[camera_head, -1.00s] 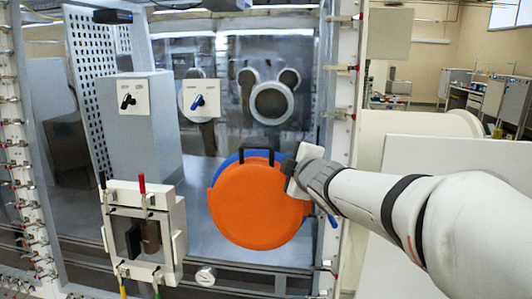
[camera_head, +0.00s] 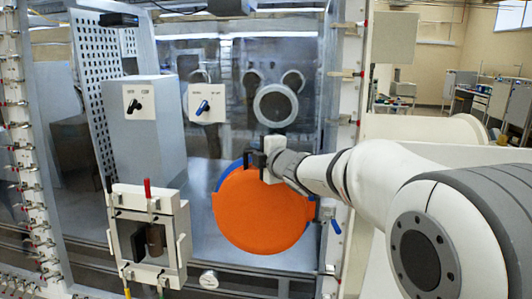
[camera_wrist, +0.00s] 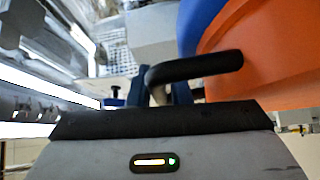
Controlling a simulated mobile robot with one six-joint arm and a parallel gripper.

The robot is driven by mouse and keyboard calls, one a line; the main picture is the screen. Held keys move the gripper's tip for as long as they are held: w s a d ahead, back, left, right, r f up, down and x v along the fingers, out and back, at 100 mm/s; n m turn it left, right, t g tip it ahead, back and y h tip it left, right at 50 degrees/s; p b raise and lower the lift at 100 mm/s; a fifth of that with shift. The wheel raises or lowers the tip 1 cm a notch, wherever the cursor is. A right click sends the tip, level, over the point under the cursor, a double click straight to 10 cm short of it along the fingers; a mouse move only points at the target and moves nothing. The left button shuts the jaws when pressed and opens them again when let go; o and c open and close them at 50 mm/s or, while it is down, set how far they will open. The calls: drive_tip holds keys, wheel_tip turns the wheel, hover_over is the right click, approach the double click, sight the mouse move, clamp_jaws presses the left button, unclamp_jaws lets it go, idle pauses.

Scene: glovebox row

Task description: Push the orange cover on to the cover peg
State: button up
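The orange cover (camera_head: 262,220) is a large round disc standing upright in front of the glovebox window. A blue disc edge (camera_head: 227,172) shows behind its upper left. The cover's black handle (camera_head: 250,158) is at the top; in the wrist view the handle (camera_wrist: 205,65) reaches across just ahead of the gripper body, with the orange cover (camera_wrist: 265,60) at upper right. My gripper (camera_head: 264,165) is at the handle, over the cover's top edge. Dark blue fingers (camera_wrist: 165,92) lie beside the handle, partly hidden; their closing is unclear. I cannot make out the cover peg.
A round port (camera_head: 275,105) sits above the cover. Left are a grey box (camera_head: 145,130) with a switch and a white-framed unit (camera_head: 150,240) with a red-topped lever. A blue lever (camera_head: 335,226) is right of the cover. A white post (camera_head: 345,120) stands behind my arm.

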drive_tip(key=shift+c, duration=0.2)
clamp_jaws()
idle(0.5)
drive_tip(key=shift+c, duration=1.1)
unclamp_jaws()
clamp_jaws()
